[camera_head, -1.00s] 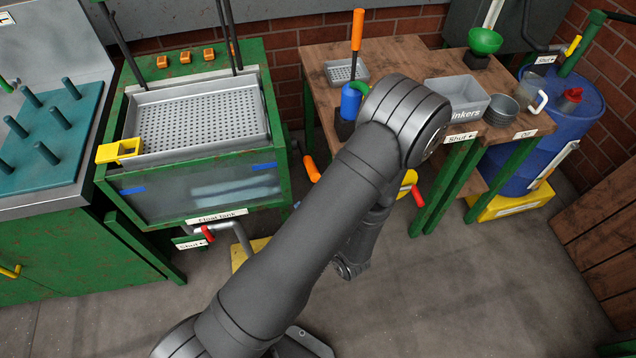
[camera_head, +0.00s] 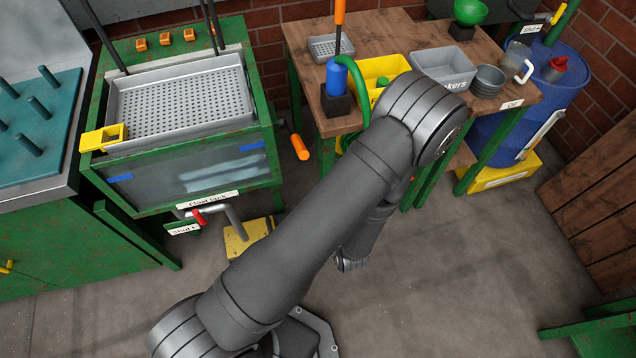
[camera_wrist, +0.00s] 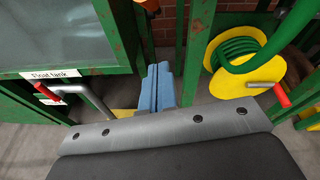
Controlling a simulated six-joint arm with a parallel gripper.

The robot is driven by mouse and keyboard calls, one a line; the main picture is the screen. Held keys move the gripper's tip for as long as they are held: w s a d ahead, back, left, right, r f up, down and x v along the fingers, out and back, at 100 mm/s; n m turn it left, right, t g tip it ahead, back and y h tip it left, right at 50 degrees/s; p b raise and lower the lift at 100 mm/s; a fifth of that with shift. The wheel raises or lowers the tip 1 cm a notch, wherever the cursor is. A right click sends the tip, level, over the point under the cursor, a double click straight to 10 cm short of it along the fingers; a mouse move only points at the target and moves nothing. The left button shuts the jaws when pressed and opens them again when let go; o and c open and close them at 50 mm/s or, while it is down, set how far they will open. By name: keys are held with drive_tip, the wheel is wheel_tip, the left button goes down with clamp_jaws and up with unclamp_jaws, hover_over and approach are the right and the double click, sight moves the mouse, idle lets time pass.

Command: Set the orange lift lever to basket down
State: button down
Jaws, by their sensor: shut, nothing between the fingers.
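The orange lift lever (camera_head: 300,147) sticks out at the right side of the green float tank (camera_head: 190,185), its handle tilted down toward the floor. An orange end, probably of this lever, shows at the top edge of the wrist view (camera_wrist: 148,4). The grey perforated basket (camera_head: 180,110) sits level at the tank's top, on dark rods. My gripper (camera_wrist: 157,70) shows blue fingers pressed together, empty, pointing between the tank and the yellow hose reel. It appears apart from the lever. In the head view my arm hides the gripper.
A yellow reel with green hose (camera_wrist: 245,65) and a red-handled crank (camera_wrist: 281,95) stand right of my gripper. A red valve handle (camera_head: 199,218) and pipe sit below the tank.

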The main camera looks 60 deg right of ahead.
drive_tip(key=w+d+r, duration=0.1)
drive_tip(key=w+d, duration=0.5)
drive_tip(key=w, duration=0.2)
drive_tip(key=shift+d+r, duration=0.15)
drive_tip(key=shift+r, duration=0.05)
drive_tip(key=shift+r, duration=0.1)
idle(0.3)
